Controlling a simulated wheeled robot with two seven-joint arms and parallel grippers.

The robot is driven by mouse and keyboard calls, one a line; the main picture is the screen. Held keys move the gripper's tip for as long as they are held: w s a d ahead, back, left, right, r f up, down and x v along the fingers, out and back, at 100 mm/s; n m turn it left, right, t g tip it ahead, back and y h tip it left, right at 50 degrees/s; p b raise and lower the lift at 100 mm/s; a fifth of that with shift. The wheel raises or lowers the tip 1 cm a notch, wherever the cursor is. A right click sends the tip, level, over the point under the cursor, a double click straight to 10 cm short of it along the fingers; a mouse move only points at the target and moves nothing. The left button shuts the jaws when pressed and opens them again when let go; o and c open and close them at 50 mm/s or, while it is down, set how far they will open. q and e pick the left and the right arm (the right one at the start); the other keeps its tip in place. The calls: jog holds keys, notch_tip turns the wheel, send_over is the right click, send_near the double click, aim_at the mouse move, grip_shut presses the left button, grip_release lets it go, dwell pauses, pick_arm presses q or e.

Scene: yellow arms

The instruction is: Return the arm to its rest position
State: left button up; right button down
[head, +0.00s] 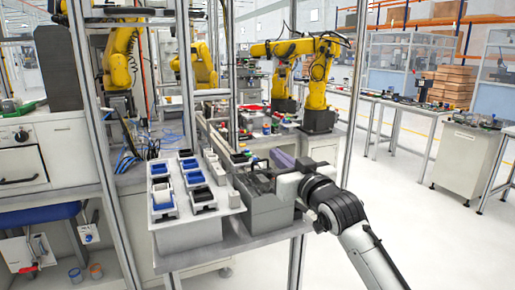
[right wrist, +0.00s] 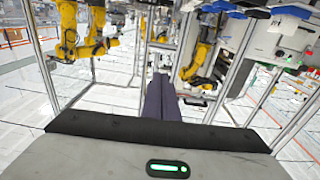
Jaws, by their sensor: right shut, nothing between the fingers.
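My right arm comes in from the lower right in the head view. Its gripper (head: 282,159) is over the grey box-like fixture (head: 268,212) at the end of the workbench. The purple fingers are shut with nothing between them. The right wrist view shows the same closed fingers (right wrist: 161,98) side by side, pointing away from the camera. I cannot tell the exact gap between the gripper and the fixture. My left gripper is not in view.
A white tray (head: 181,226) with blue, black and white bins stands left of the fixture. Metal frame posts (head: 347,95) rise near the arm. Yellow robot arms (head: 318,75) stand behind. Open floor (head: 400,215) lies to the right.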

jog(key=s+d+f+m+g+h, duration=0.15)
jog(key=s+f, duration=0.25)
jog(key=f, duration=0.6)
jog(key=s+d+f+g, duration=0.15)
jog(key=s+f, duration=0.35)
jog(key=f, duration=0.5)
jog(key=s+d+f+g+h, duration=0.15)
jog(key=s+f, duration=0.25)
jog(key=f, duration=0.6)
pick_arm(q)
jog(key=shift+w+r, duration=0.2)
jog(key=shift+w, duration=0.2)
pick_arm(e)
jog(key=s+d+f+g, duration=0.1)
jog(key=s+d+f, duration=0.1)
jog(key=s+f, duration=0.4)
jog(key=s+d+f+g+h, duration=0.1)
jog(key=s+f, duration=0.5)
jog(key=s, duration=0.8)
jog(key=s+d+f+g, duration=0.2)
jog(key=s+d+f, duration=0.2)
jog(key=s, duration=0.7)
notch_tip(320, 180, down, 3)
jog(key=shift+r+m, duration=0.15)
jog(key=shift+m, duration=0.3)
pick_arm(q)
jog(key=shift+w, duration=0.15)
pick_arm(e)
jog(key=shift+w, duration=0.1)
